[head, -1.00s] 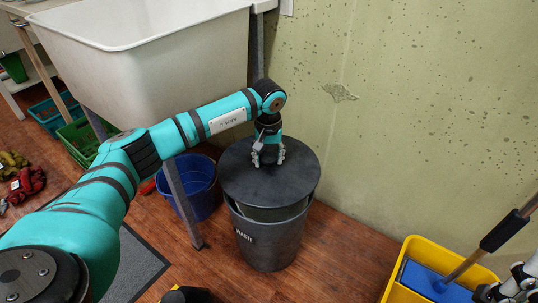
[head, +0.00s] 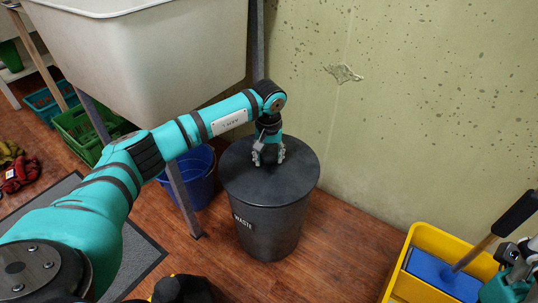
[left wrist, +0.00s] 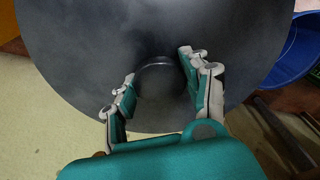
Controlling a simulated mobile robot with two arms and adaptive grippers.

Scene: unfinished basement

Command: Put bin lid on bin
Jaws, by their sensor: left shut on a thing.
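The round dark grey bin lid (head: 240,180) lies level over the top of the dark grey bin (head: 272,232), with no gap showing between lid and rim. The bin stands upright on the floor with a "WASTE" label on its side. My left gripper (head: 268,158) is above the lid's middle, shut on its knob. In the left wrist view the two fingers (left wrist: 160,74) stand on either side of the round knob, and the lid (left wrist: 75,40) fills most of the picture. My right gripper (head: 516,254) shows partly at the right edge, by the yellow bucket; its fingers are unclear.
A blue bucket (head: 197,180) stands just left of the bin, by a leg of the large white sink (head: 140,50). The wall is close behind. A yellow mop bucket (head: 428,240) stands at the right. Bare wooden floor (head: 335,235) lies between it and the bin.

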